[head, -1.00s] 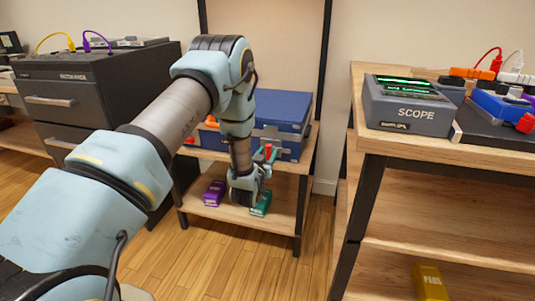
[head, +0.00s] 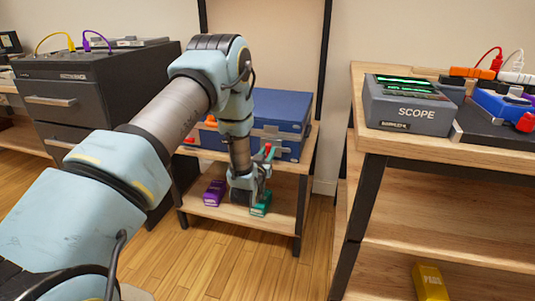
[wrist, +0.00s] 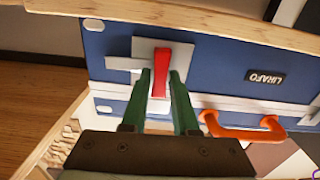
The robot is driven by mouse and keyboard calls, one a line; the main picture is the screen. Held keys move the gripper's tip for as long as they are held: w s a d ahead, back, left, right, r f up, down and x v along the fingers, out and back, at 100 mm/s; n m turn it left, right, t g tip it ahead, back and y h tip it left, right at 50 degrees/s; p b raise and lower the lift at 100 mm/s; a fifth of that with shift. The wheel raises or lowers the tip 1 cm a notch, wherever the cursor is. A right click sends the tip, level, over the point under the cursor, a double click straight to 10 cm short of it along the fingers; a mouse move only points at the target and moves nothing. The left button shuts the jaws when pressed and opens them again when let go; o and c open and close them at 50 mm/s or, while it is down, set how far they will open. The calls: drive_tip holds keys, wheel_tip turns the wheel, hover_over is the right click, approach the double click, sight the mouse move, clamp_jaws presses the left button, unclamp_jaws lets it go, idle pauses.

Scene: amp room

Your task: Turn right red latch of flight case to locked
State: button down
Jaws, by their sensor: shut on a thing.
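The blue flight case (head: 285,105) sits on the upper shelf of a small wooden rack. It fills much of the wrist view (wrist: 225,45). The right red latch (wrist: 160,70) is a narrow red bar on a pale metal plate on the case's front. It stands lengthwise between my green fingertips, and a bit of red shows in the head view (head: 268,149). My gripper (wrist: 161,84) is shut on this latch, one finger on each side. Part of the latch's lower end is hidden between the fingers.
An orange handle (wrist: 243,128) is close beside my right finger. A purple box (head: 214,193) and a teal box (head: 262,205) lie on the lower shelf below my wrist. A bench with a scope (head: 411,105) stands right; a dark drawer unit (head: 75,95) stands left.

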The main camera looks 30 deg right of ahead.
drive_tip(key=n, duration=0.2)
drive_tip(key=n+b, duration=0.1)
drive_tip(key=n, duration=0.1)
drive_tip(key=shift+w+a+f+n, duration=0.1)
drive_tip(key=shift+a+f+n, duration=0.05)
drive_tip(key=shift+n, duration=0.15)
drive_tip(key=shift+w+a+f+n+b, duration=0.1)
drive_tip(key=shift+n+b, duration=0.7)
drive_tip(key=shift+n, duration=2.4)
drive_tip(key=shift+f+n+b, duration=0.1)
drive_tip(key=shift+n+b, duration=0.7)
drive_tip(key=shift+n, duration=2.4)
drive_tip(key=c, duration=0.7)
unclamp_jaws()
drive_tip(key=p+v, duration=0.1)
drive_tip(key=v, duration=0.9)
drive_tip(key=shift+s+a, duration=0.25)
drive_tip(key=shift+s, duration=0.1)
